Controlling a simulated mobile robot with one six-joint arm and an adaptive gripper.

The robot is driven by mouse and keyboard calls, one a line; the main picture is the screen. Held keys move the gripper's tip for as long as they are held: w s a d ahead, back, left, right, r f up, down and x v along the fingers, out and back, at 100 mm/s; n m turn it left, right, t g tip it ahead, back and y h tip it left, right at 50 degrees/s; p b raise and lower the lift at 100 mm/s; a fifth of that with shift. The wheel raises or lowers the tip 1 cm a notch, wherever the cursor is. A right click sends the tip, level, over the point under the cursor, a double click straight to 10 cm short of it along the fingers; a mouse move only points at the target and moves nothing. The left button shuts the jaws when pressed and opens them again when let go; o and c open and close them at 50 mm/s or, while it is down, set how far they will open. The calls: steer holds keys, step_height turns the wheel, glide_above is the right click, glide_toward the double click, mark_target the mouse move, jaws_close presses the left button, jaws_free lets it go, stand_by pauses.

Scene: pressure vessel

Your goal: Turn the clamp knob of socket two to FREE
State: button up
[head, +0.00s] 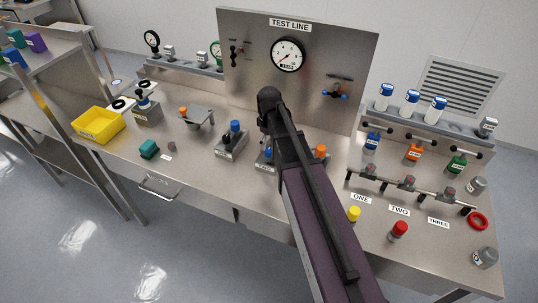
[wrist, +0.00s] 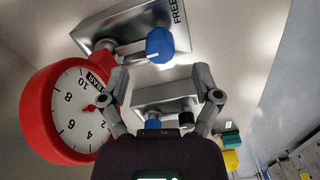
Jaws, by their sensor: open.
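A blue clamp knob (wrist: 160,45) with a white line stands by a grey metal block (wrist: 100,28) in the wrist view. FREE is printed on the block above and right of the knob; the line lies toward the knob's left side, away from that word. My gripper (wrist: 160,72) is open, its fingers apart, with the knob just beyond and between the fingertips; contact cannot be told. A red gauge (wrist: 62,110) is beside the left finger. In the head view my arm covers most of one socket block (head: 264,168); its number is unreadable.
Another block (wrist: 165,100) with a blue knob lies between the fingers lower in the wrist view. In the head view, a similar block (head: 229,149) stands left of my arm. The test line panel (head: 355,60) rises behind; a yellow bin (head: 98,125) stands left.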

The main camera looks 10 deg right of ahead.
mark_target(269, 150)
steer(key=shift+f+b, duration=2.05)
steer(key=shift+f, duration=0.35)
jaws_close()
